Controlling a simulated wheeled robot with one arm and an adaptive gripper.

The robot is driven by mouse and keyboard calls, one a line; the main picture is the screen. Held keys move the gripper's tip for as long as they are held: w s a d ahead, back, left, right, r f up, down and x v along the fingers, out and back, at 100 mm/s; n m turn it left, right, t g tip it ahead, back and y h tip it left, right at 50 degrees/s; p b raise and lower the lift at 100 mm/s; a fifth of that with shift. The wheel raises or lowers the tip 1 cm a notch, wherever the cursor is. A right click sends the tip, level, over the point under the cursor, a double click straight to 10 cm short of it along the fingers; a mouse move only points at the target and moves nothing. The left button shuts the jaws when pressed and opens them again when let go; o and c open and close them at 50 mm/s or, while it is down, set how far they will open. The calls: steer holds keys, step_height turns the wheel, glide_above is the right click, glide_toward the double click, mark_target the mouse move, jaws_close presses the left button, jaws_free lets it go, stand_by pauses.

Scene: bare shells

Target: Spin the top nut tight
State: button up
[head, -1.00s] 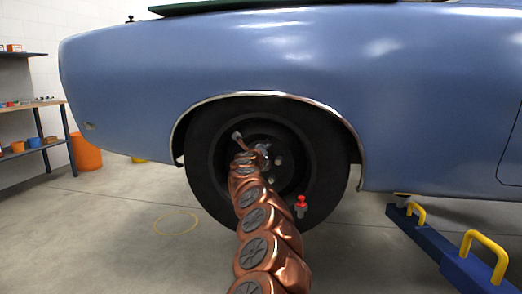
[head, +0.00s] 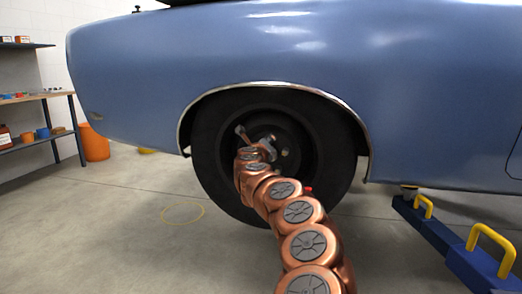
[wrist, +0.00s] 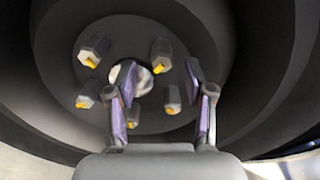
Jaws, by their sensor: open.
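The wheel (head: 215,180) of the blue car shows in the head view, with my gripper (head: 266,143) in front of its hub and hiding part of it. The wrist view shows the dark hub face with several grey nuts on yellow-tipped studs around a bright centre hole (wrist: 142,80). Two nuts sit higher in that view, an upper left nut (wrist: 93,48) and an upper right nut (wrist: 160,52). My gripper (wrist: 162,75) is open and empty. The upper right nut shows between and beyond its fingertips. A lower right nut (wrist: 172,98) also shows between the fingers. I cannot tell any contact.
The blue car body (head: 270,50) overhangs the wheel. A blue lift arm with yellow handles (head: 492,250) lies at the right. A small red item (head: 308,189) is mostly hidden behind my arm. A yellow ring (head: 182,214) marks the open floor at left, near shelves and an orange bin (head: 95,143).

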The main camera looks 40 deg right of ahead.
steer(key=v, duration=0.8)
steer(key=shift+r, duration=0.2)
steer(key=shift+a, duration=0.1)
steer(key=shift+r, duration=0.1)
stand_by(0.6)
